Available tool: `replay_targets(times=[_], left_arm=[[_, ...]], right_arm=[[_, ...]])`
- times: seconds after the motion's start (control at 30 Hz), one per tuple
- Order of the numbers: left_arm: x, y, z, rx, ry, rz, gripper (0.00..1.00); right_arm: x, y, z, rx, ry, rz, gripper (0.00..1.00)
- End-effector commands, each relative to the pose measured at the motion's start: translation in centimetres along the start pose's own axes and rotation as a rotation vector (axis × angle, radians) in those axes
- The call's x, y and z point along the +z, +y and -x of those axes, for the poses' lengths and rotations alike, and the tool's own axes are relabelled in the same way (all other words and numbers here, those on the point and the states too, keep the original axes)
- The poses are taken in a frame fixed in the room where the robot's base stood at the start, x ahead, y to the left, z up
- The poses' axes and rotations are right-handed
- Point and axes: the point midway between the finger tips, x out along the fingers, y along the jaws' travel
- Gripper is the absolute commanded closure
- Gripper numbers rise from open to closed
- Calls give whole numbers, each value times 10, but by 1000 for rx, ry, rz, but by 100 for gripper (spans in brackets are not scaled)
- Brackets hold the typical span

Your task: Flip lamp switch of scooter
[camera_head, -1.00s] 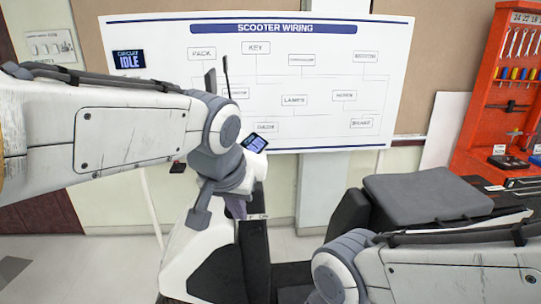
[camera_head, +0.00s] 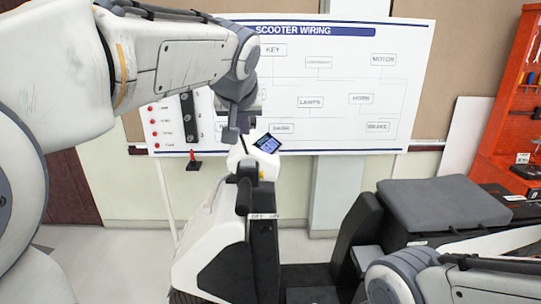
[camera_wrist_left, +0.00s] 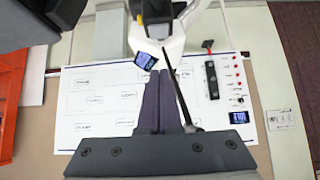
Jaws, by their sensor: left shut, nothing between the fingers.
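The white and black scooter (camera_head: 208,240) stands in front of the wiring board, with a small lit display (camera_head: 267,143) on top. Its dark handlebar (camera_head: 245,178) shows below the display, with a small yellow part beside it. I cannot make out which part is the lamp switch. My left gripper (camera_head: 232,132) hangs down above the handlebar, left of the display. In the left wrist view its two fingers (camera_wrist_left: 158,80) lie together, shut and empty, with tips beside the display (camera_wrist_left: 147,61); I cannot tell whether they touch anything. My right gripper is out of view.
The wiring board (camera_head: 360,135) hangs behind the scooter. The scooter seat (camera_head: 445,205) and a red tool rack (camera_head: 515,110) are at the right.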

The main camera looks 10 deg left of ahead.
Motion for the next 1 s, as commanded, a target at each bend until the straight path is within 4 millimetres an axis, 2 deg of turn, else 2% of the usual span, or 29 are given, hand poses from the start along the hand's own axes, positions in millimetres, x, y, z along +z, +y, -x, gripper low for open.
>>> replay_targets(times=[0.4,0.63,1.0], left_arm=[[0,0,-86,-1,-8,-2,100],[25,1,-107,0,-4,-3,100],[29,2,-112,1,-1,-2,100]], right_arm=[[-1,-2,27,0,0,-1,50],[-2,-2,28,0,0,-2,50],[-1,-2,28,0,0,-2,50]])
